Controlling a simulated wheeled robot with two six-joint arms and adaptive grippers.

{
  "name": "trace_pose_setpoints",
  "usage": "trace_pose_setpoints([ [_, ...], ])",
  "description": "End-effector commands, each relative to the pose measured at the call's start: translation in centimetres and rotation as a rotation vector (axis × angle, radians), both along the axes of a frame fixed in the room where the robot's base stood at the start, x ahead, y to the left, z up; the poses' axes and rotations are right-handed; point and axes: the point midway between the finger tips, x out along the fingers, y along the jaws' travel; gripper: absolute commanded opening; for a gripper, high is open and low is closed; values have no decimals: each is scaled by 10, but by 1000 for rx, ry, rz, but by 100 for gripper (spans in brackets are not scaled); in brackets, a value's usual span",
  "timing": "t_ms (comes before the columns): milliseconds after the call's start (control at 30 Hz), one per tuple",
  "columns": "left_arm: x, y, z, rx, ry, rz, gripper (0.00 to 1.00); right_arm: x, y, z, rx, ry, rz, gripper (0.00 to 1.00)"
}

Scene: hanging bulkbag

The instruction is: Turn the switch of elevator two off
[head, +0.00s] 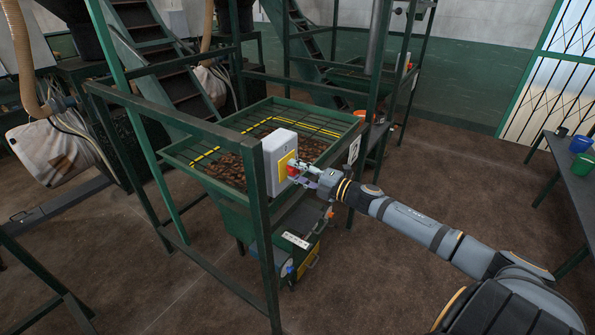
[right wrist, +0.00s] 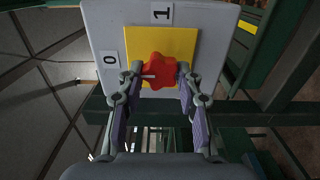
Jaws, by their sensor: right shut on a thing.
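The switch is a grey box (head: 280,160) on a green post, with a yellow plate (right wrist: 190,45) and a red star-shaped knob (right wrist: 157,68). The knob also shows in the head view (head: 292,168). In the right wrist view a "1" label (right wrist: 162,12) is at the top and a "0" label (right wrist: 110,59) at the left. A short white mark on the knob lies roughly level, on its left side. My right gripper (head: 302,174) is shut on the knob, with one finger at each side. My left gripper is not in view.
A green hopper (head: 215,200) with brown contents under a grate stands behind the box. Green frame posts (head: 258,200) and rails surround it. Brown floor (head: 430,180) is open between hopper and table.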

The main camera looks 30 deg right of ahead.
Motion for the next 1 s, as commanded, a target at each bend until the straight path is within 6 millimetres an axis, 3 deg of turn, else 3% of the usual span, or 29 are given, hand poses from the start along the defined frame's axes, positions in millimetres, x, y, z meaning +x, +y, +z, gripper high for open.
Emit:
trace_pose_setpoints([
  [367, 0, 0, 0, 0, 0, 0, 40, 0, 0, -1, -7, -1, 0, 4],
  [400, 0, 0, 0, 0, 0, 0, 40, 0, 0, -1, -7, -1, 0, 37],
  [567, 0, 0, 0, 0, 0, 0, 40, 0, 0, -1, -6, -1, 0, 58],
  [1000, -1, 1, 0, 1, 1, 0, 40, 0, 0, 0, -2, -1, 0, 58],
])
